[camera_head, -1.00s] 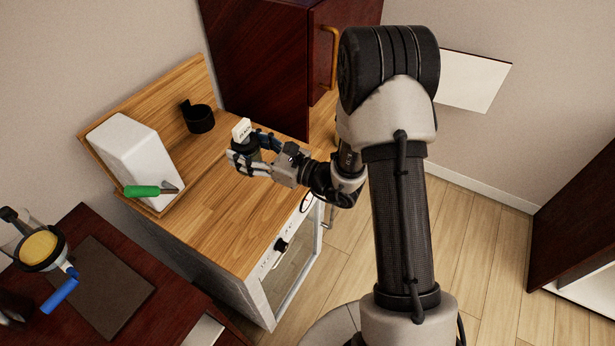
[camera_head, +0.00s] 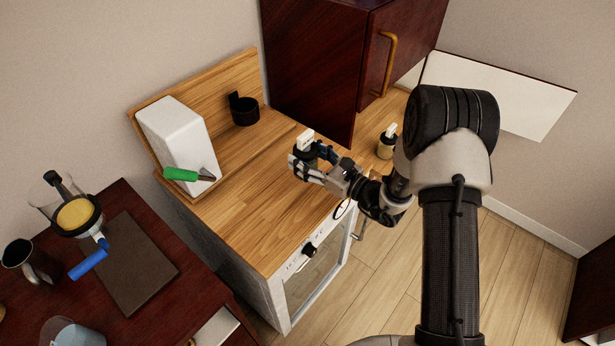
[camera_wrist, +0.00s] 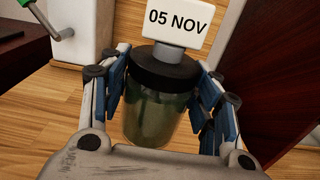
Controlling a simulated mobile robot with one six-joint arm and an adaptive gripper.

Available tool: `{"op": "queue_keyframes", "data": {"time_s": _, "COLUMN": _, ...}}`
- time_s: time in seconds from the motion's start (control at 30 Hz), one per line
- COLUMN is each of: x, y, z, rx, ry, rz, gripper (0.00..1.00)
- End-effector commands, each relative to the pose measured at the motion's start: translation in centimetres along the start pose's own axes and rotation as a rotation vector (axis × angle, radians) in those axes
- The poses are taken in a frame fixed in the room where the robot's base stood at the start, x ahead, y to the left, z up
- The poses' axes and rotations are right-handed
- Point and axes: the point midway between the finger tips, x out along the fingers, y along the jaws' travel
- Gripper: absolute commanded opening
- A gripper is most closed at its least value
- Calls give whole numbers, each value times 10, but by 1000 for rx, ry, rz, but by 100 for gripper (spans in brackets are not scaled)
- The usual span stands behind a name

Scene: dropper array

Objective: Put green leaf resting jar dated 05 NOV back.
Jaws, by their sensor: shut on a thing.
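The jar (camera_wrist: 150,118) has clear walls, dull green contents, a black lid and a white tag (camera_wrist: 178,22) reading "05 NOV". My gripper (camera_wrist: 160,105) is shut on this jar, with a blue-padded finger on each side of it. In the head view my gripper (camera_head: 308,163) holds it upright over the wooden counter (camera_head: 250,215); the jar's white tag (camera_head: 306,139) shows there. I cannot tell whether its base touches the counter. A second jar (camera_head: 386,148) with a dark lid and a pale tag stands further right, partly beside my arm; its tag is unreadable.
A white block-shaped container (camera_head: 178,145) with a green-handled tool (camera_head: 182,174) stands left on the counter. A black cup-like holder (camera_head: 244,110) is at the back. A dark red cabinet (camera_head: 318,65) rises behind my gripper. The counter's front middle is clear.

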Motion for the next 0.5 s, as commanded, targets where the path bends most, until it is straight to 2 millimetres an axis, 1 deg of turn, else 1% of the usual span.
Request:
{"op": "queue_keyframes", "data": {"time_s": 0.03, "x": 0, "y": 0, "z": -10, "rx": 1, "ry": -3, "rz": 0, "gripper": 24}}
{"op": "queue_keyframes", "data": {"time_s": 0.1, "x": 0, "y": 0, "z": -16, "rx": 0, "ry": -4, "rz": 0, "gripper": 24}}
{"op": "queue_keyframes", "data": {"time_s": 0.27, "x": 0, "y": 0, "z": -24, "rx": -2, "ry": -4, "rz": 0, "gripper": 24}}
{"op": "queue_keyframes", "data": {"time_s": 0.33, "x": 0, "y": 0, "z": -32, "rx": -1, "ry": -3, "rz": 0, "gripper": 24}}
{"op": "queue_keyframes", "data": {"time_s": 0.5, "x": 0, "y": 0, "z": -59, "rx": 1, "ry": -2, "rz": 0, "gripper": 24}}
